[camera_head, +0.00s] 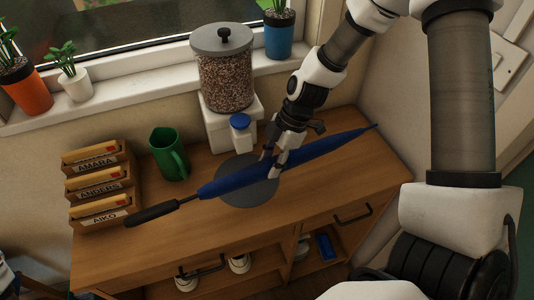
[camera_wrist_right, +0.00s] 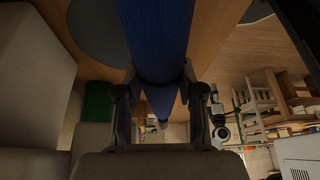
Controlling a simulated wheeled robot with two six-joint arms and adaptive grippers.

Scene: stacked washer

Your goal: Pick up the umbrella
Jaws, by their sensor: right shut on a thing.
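A closed blue umbrella (camera_head: 318,151) with a black handle (camera_head: 151,214) slants across the picture above the wooden cabinet top. Its handle points to the lower left and its thin tip to the upper right. My right gripper (camera_head: 276,164) is shut around the middle of the blue canopy from above. In the right wrist view the blue canopy (camera_wrist_right: 157,32) runs between the two fingers (camera_wrist_right: 160,105). Whether the umbrella touches the cabinet top is hard to tell. My left gripper is not seen.
The cabinet top (camera_head: 350,180) carries a grey round mat (camera_head: 240,198), a green mug (camera_head: 168,154), labelled letter holders (camera_head: 100,185) and a dispenser (camera_head: 224,82) with a blue-capped jar (camera_head: 241,130) in front. Potted plants (camera_head: 280,35) stand on the sill. Shelves below hold shoes (camera_head: 239,263).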

